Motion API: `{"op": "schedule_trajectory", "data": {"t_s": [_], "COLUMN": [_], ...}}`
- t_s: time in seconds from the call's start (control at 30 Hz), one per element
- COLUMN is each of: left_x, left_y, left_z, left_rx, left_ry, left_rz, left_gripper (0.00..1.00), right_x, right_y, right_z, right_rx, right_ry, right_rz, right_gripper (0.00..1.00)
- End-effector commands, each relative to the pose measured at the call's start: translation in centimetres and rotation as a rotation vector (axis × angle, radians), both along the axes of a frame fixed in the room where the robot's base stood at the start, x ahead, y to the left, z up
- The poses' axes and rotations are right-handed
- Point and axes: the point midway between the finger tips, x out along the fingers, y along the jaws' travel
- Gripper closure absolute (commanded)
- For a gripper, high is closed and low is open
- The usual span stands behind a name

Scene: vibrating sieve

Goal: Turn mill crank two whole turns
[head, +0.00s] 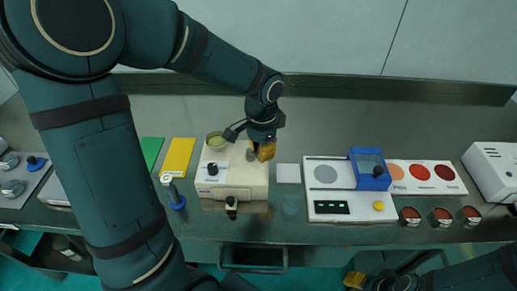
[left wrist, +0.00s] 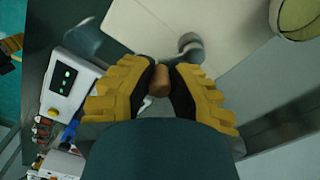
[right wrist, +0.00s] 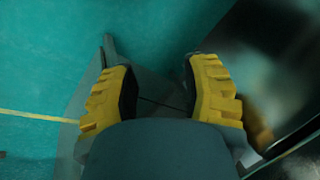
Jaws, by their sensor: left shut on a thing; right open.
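The mill is a beige box (head: 240,185) left of the middle of the bench, with a black knob on its front and a green bowl (head: 215,140) at its back left. My left gripper (head: 262,152) is over the box's back right corner. In the left wrist view it is shut on a brown crank handle (left wrist: 161,82), upright between the fingers. A grey metal post (left wrist: 190,45) stands on the box top beside it. The crank arm is mostly hidden. My right gripper (right wrist: 160,90) is open and empty, low at the bench's front edge.
Right of the mill are a small white square (head: 288,173), a white device (head: 330,207) with a blue frame (head: 370,168), a card with coloured discs (head: 450,180) and jars of red matter (head: 441,217). A blue-based tool (head: 176,200) and green and yellow panels (head: 179,158) are left.

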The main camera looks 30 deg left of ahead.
Motion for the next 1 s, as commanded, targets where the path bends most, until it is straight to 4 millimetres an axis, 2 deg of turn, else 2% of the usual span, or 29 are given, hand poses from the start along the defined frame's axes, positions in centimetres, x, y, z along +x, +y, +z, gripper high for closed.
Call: {"op": "schedule_trajectory", "data": {"t_s": [0.43, 0.8, 1.0], "left_x": [-0.3, -1.9, -2.0], "left_y": [0.0, 0.6, 0.6], "left_z": [0.0, -0.1, -0.1], "left_rx": [0.0, 0.0, 0.0], "left_ry": [0.0, 0.0, 0.0], "left_rz": [0.0, 0.001, 0.0], "left_gripper": [1.0, 1.0, 1.0], "right_x": [0.0, 0.0, 0.0], "right_y": [0.0, 0.0, 0.0], "right_z": [0.0, 0.0, 0.0], "right_rx": [0.0, 0.0, 0.0], "right_ry": [0.0, 0.0, 0.0], "right_rz": [0.0, 0.0, 0.0], "right_gripper": [0.53, 0.53, 0.53]}}
